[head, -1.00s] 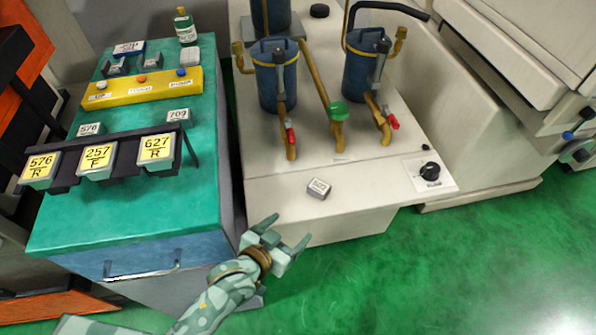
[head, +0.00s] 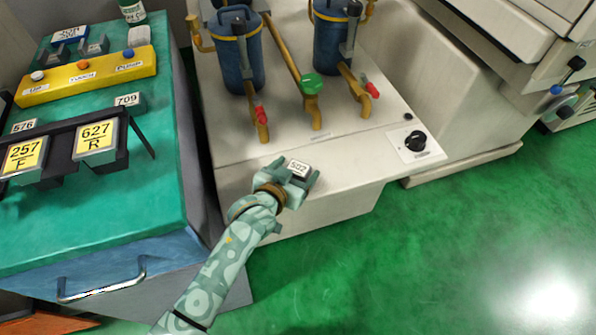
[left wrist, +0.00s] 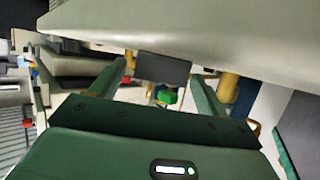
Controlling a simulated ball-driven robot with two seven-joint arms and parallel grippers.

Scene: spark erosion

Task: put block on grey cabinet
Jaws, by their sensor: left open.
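A small grey block (head: 299,167) with a white label sits near the front edge of a pale grey-beige cabinet (head: 345,150). My left gripper (head: 294,172) is at the block, open, with one finger on either side of it. In the left wrist view the block (left wrist: 163,69) shows as a dark shape between the two spread fingers, close under the pale cabinet surface (left wrist: 190,25) in that turned picture. Whether the fingers touch the block cannot be told. My right gripper is not in view.
Blue canisters (head: 237,50) with brass pipes and red-handled valves (head: 262,115) stand behind the block. A black knob (head: 415,141) is to the right. A teal-topped cabinet (head: 150,200) at left carries a rack of labelled blocks (head: 97,140) and a yellow button box (head: 85,75).

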